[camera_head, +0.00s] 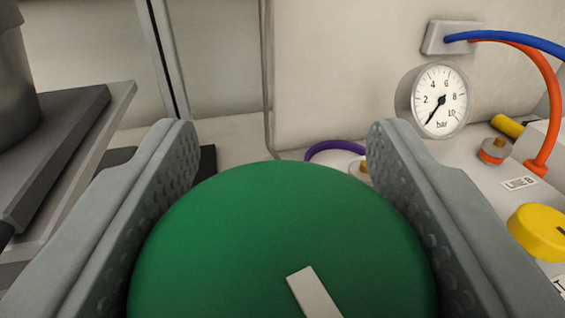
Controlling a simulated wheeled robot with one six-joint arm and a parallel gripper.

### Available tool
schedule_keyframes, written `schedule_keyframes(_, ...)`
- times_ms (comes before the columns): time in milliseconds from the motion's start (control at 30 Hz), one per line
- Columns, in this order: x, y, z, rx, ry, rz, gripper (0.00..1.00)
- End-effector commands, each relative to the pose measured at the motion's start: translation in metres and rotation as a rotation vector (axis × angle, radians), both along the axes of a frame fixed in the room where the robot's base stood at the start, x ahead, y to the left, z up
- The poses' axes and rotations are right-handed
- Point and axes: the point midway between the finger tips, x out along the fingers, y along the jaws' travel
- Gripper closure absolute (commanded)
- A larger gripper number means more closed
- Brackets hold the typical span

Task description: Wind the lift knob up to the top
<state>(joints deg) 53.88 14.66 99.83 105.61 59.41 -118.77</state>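A large round green knob (235,240) with a white pointer mark fills the bottom middle of the view. The mark slants from upper left to lower right. My gripper (284,150) has one finger on each side of the knob. The dimpled pads meet its left and right edges with no visible gap, so it looks shut on the knob. The knob's lower part is cut off by the frame, and its base is hidden. No label for it shows.
A pressure gauge (438,100) stands right of my right finger. A yellow knob (541,232) is at the right edge. Blue (510,38) and orange (550,110) hoses run at upper right. A purple hose (330,147) lies behind the knob. A dark plate (60,140) is at left.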

Motion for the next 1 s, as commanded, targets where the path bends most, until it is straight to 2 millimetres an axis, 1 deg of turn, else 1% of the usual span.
schedule_keyframes(200,-0.0001,0.0000,0.0000,0.000,0.000,-0.006,0.69)
schedule_keyframes(367,0.0000,0.0000,0.0003,0.000,0.000,-0.043,0.69)
schedule_keyframes(1000,-0.0014,-0.0061,0.0005,0.001,0.000,-0.433,0.69)
